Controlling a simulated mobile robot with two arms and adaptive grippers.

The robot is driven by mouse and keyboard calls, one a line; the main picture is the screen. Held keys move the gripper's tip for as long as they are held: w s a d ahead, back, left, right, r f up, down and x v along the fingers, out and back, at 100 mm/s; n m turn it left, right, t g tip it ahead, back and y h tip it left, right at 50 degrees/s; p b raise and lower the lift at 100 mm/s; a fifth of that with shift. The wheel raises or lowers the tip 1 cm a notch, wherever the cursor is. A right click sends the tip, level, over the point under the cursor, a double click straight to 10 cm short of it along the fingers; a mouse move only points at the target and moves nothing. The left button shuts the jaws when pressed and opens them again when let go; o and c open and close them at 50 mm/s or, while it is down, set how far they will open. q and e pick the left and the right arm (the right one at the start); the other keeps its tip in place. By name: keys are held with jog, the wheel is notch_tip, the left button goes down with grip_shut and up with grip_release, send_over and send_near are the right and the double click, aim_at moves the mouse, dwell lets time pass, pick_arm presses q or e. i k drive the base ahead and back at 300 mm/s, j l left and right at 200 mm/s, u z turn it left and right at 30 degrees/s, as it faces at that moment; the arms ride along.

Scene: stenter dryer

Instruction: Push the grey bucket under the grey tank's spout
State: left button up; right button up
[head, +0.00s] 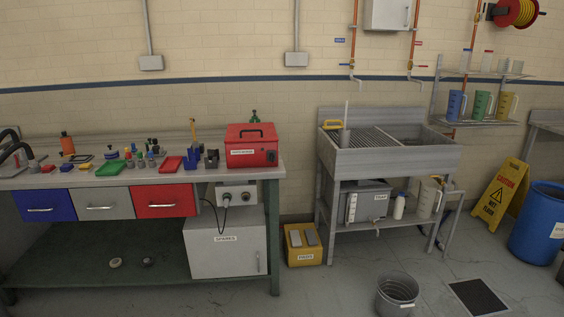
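The grey bucket (396,296) stands upright on the floor at the bottom, right of the middle. It is open at the top and has a pale label on its side. The grey tank (367,203) sits on the lower shelf of the metal sink stand, with a white label and a pale strip on its front. A small spout (378,232) seems to show below the tank's front at the shelf edge, too small to make out well. The bucket is nearer to me than the tank and a little to its right, well apart from it. Neither of my grippers is in view.
The sink stand's legs (331,213) frame the tank. A white bottle (398,207) and a jug (428,199) share its shelf. A yellow box (303,246) stands left, a floor drain (478,296) right. A wet-floor sign (499,197) and blue drum (539,228) stand further right.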

aim_at(397, 287)
jog(key=i+j+z, duration=0.1)
jog(key=i+z, duration=0.2)
jog(key=i, duration=0.25)
jog(key=i+j+z, duration=0.35)
jog(key=i, duration=0.15)
jog(key=i+j+z, duration=0.3)
jog(key=i, duration=0.2)
